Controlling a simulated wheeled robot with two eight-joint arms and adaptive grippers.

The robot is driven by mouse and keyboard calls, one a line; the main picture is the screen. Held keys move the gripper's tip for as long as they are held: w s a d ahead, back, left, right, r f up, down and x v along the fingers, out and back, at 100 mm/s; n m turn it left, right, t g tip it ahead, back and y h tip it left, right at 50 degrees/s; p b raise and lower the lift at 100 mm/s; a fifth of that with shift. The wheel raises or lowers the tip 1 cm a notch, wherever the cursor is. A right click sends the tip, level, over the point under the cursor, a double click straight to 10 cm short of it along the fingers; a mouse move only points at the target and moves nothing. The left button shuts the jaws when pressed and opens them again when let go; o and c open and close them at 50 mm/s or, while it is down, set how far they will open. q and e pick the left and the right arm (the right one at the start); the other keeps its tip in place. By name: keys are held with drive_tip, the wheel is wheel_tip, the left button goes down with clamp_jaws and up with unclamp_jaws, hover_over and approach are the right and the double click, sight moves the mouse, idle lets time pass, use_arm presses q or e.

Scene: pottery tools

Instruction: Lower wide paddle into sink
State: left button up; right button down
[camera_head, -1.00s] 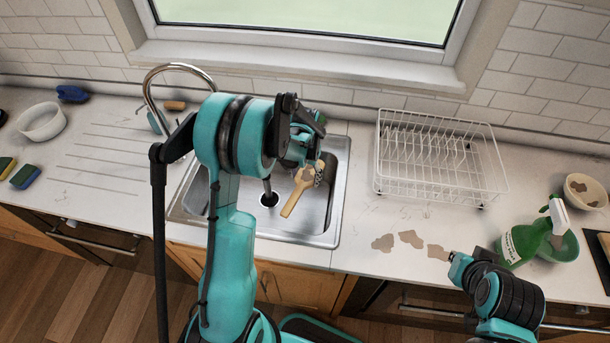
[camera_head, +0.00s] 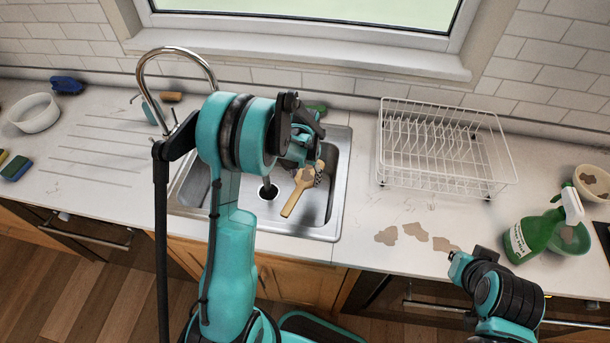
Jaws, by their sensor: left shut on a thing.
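The wide paddle (camera_head: 294,198), a light tan wooden tool with a darker patch, is over the sink basin, its handle slanting down to the left. My left gripper (camera_head: 317,173) is shut on its broad upper end, and the fingers are partly hidden behind my arm and the paddle. The steel sink (camera_head: 326,222) has a round dark drain left of the paddle. I cannot tell whether the paddle touches the basin floor.
A chrome faucet (camera_head: 178,50) arches at the sink's back left. A white wire dish rack (camera_head: 440,160) stands to the right. A green spray bottle (camera_head: 530,240) and bowls are at far right, near brown clay patches (camera_head: 415,231). A white bowl (camera_head: 35,113) and sponges are at left.

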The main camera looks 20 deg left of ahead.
use_arm(q)
drive_tip(key=b, duration=0.9)
hover_over(305, 205)
drive_tip(key=shift+w+f, duration=0.1)
drive_tip(key=shift+f, duration=5.05)
drive_tip(key=shift+f+b, duration=1.8)
drive_tip(key=shift+f, duration=0.5)
drive_tip(key=o, duration=1.3)
wheel_tip(305, 205, up, 12)
drive_tip(key=shift+r, duration=0.1)
